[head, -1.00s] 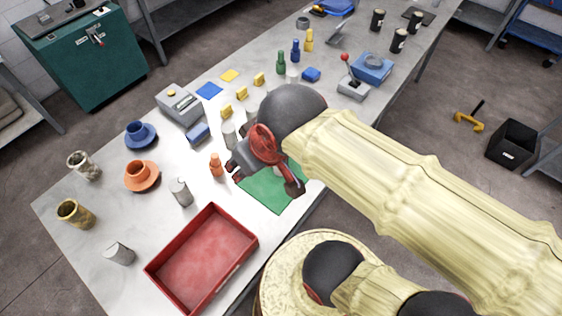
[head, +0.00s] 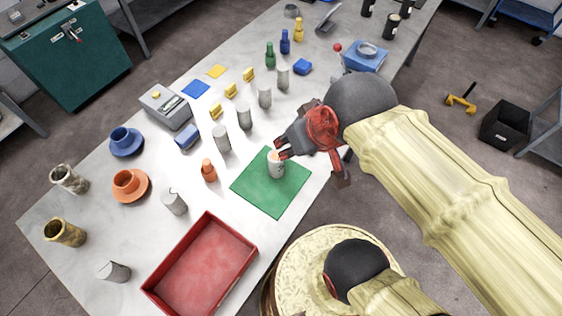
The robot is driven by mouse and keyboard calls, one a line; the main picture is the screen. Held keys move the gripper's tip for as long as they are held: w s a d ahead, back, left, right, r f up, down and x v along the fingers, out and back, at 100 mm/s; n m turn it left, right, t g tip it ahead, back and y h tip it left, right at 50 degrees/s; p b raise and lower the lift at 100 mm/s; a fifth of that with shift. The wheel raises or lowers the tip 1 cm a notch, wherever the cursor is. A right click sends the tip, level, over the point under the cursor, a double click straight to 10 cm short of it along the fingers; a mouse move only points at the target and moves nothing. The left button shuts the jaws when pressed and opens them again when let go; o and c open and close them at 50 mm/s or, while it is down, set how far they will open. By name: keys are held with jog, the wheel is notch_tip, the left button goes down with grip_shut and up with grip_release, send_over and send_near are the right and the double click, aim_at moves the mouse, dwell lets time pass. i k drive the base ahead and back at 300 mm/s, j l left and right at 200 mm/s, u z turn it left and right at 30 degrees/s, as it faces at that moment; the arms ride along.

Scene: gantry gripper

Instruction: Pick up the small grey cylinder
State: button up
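Several grey cylinders stand on the table. Four form a row: a near one (head: 221,139), then another (head: 244,117), another (head: 264,97) and a far one (head: 283,78). I cannot tell which one the task means by small. My gripper (head: 311,166) is over the table's right edge, by the green mat, with its fingers spread and nothing between them.
An orange bottle (head: 208,171), red tray (head: 203,268), orange cup (head: 128,184), blue cup (head: 125,141) and grey device (head: 168,107) are around. Yellow blocks (head: 231,90) line the row's left.

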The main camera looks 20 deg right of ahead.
aim_at(276, 167)
jog(key=k+l+u, duration=0.2)
jog(key=k, duration=0.25)
jog(key=k+l+u, duration=0.2)
jog(key=k+l, duration=0.15)
jog(key=k, duration=0.15)
